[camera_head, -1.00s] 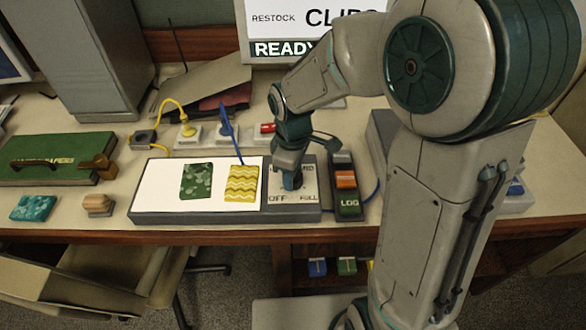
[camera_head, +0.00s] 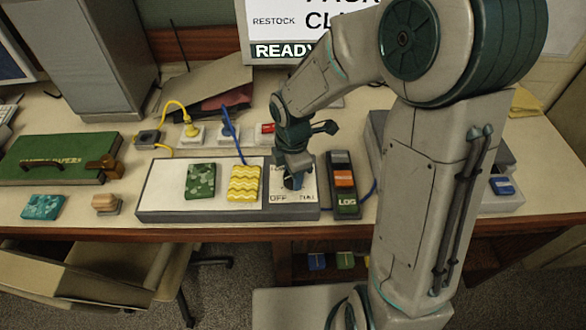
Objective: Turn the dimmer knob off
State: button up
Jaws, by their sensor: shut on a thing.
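My gripper (camera_head: 293,181) points down onto the panel and is shut on the dimmer knob (camera_head: 291,183), a dark blue piece mostly hidden by the fingers. Which mark the knob points to cannot be made out.
A green patterned card (camera_head: 200,181) and a yellow zigzag card (camera_head: 244,183) lie on the unit's bright left part. A holder with coloured blocks (camera_head: 343,184) stands close to the right of the panel. Plugs (camera_head: 193,131) and cords lie behind.

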jog(key=shift+w+r+n, duration=0.1)
jog(key=shift+n, duration=0.2)
jog(key=o, duration=1)
notch_tip(320, 180, up, 14)
dwell(0.5)
jog(key=s+d+m+t, duration=0.1)
jog(key=s+d+m, duration=0.5)
jog(key=m, duration=0.5)
jog(key=s+d+r+m+t, duration=0.1)
jog(key=s+d+m+t, duration=0.1)
jog(key=s+d+m, duration=0.4)
jog(key=s+m, duration=0.1)
jog(key=m, duration=0.4)
